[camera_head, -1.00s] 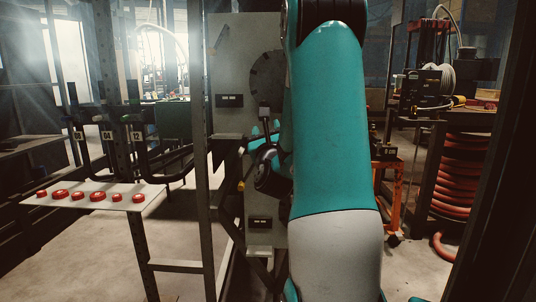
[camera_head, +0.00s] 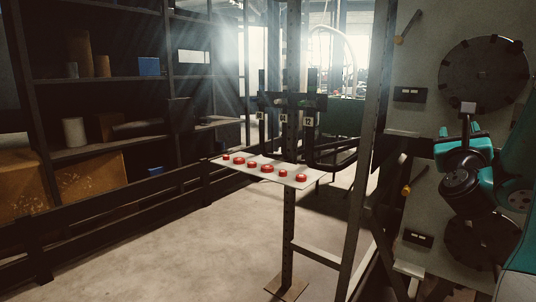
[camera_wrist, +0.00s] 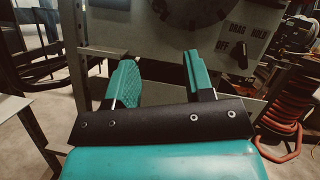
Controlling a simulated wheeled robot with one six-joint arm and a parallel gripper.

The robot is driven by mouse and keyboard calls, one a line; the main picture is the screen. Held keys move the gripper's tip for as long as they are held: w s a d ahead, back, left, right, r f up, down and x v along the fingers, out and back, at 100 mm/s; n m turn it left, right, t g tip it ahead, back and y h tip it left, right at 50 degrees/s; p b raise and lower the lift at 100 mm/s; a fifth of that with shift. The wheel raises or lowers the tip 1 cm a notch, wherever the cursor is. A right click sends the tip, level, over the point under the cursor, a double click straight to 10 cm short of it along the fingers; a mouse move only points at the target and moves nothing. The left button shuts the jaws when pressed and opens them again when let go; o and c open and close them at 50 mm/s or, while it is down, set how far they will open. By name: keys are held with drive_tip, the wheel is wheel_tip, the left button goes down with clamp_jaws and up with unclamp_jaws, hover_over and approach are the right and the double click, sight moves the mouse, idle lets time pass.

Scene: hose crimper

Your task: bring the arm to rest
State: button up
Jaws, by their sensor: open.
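My gripper (camera_wrist: 160,78) is open in the wrist view, its two teal fingers apart with nothing between them. Behind the fingers is a grey panel (camera_wrist: 150,48) with a dark round disc (camera_wrist: 195,8) and a switch (camera_wrist: 238,55) marked DRAG, HOLD and OFF. In the head view, part of my teal arm (camera_head: 487,170) is folded at the right edge, in front of the grey panel with its dark discs (camera_head: 484,75).
A small white shelf (camera_head: 306,181) with several red buttons stands on a post left of the panel. Dark racks (camera_head: 90,155) with boxes line the left wall. The floor (camera_head: 190,245) between is clear. Red coiled hose (camera_wrist: 288,112) is at right in the wrist view.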

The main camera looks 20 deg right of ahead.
drive_tip(key=w+a+f+n+t+y, duration=0.3)
drive_tip(key=w+a+n+t+y, duration=0.3)
drive_tip(key=w+a+n+y, duration=0.75)
drive_tip(key=a+f+n+g+y, duration=0.3)
drive_tip(key=a+n+y, duration=0.4)
drive_tip(key=a+n, duration=0.55)
drive_tip(key=s+a+f+n+g+y, duration=0.2)
drive_tip(key=s+a+f+n+g, duration=0.15)
drive_tip(key=s+a+n, duration=0.35)
drive_tip(key=s+a+f+n+g+y, duration=0.25)
drive_tip(key=a+n+g, duration=0.25)
drive_tip(key=a, duration=0.5)
drive_tip(key=s+a+f+n+g+h, duration=0.25)
drive_tip(key=s+n+g, duration=0.35)
drive_tip(key=s+n, duration=0.55)
wheel_tip(320, 180, up, 26)
drive_tip(key=s+p, duration=0.1)
drive_tip(key=p, duration=2.5)
drive_tip(key=shift+s+a+g, duration=0.3)
drive_tip(key=shift+s+g, duration=0.1)
drive_tip(key=shift+g, duration=0.05)
